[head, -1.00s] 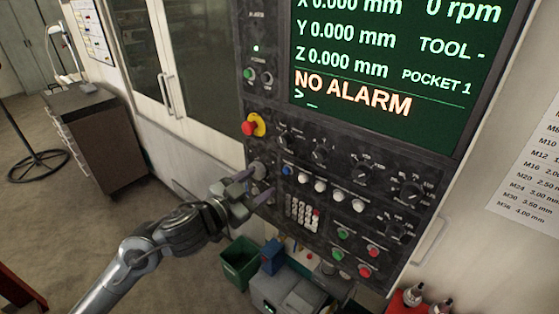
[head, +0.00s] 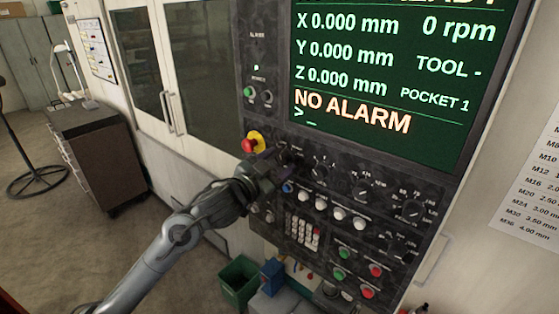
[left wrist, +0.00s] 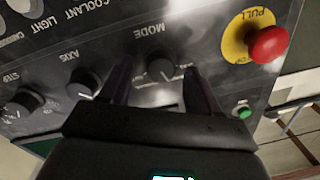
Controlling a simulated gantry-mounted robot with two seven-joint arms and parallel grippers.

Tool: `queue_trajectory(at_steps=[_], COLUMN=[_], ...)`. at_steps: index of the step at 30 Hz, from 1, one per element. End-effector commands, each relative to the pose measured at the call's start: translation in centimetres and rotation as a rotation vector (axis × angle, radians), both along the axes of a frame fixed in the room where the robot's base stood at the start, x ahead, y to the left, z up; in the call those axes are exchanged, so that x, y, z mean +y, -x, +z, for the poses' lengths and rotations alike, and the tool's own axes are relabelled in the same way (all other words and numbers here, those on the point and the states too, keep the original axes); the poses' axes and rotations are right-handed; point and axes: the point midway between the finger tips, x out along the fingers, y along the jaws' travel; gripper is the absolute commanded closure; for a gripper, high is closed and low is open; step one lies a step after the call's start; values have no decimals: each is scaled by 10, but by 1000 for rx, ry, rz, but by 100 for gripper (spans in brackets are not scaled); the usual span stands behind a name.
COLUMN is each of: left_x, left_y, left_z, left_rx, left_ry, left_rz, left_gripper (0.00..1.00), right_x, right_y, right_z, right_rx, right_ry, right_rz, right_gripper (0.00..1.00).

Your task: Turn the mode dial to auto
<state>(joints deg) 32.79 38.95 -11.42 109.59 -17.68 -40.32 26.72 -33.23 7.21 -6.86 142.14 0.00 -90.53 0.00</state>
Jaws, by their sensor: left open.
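The mode dial (left wrist: 161,69) is a dark round knob under the label MODE on the black control panel. In the left wrist view it lies between the fingertips of my left gripper (left wrist: 158,76). The gripper is open, with one dark finger on each side of the dial. I cannot tell whether the fingers touch it, and the dial's setting is not readable. In the head view my left gripper (head: 270,170) is up at the panel, just below and right of the emergency stop, and partly hides the dial. My right gripper is not in view.
The red emergency stop button (left wrist: 269,44) on its yellow base is close beside the gripper. The axis dial (left wrist: 84,84) is on the other side. A row of push buttons (head: 335,212) and a keypad (head: 302,232) lie below. The screen (head: 390,75) reads NO ALARM.

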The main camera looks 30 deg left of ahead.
Motion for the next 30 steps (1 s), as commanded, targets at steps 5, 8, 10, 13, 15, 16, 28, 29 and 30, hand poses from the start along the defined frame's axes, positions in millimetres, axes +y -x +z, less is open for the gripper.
queue_trajectory(at_steps=[5,8,10,13,15,16,28,29,30], left_x=[-1,-1,-1,-1,-1,-1,-1,-1,-1], left_y=[-9,-10,-11,-10,-10,-10,-10,-10,-10], left_z=[0,0,0,0,0,0,0,0,0], left_rx=[0,0,0,0,0,0,-1,-1,-1], left_ry=[1,0,0,0,0,0,-2,-4,-8], left_rz=[1,1,1,1,0,0,1,1,1], left_gripper=[38,38,38,38,44,49,94,94,94], right_x=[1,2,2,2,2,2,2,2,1], right_y=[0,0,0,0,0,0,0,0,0], right_z=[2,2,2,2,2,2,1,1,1], right_rx=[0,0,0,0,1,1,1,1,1], right_ry=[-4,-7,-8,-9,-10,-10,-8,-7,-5], right_rz=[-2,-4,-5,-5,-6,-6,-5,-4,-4], right_gripper=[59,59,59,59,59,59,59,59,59])
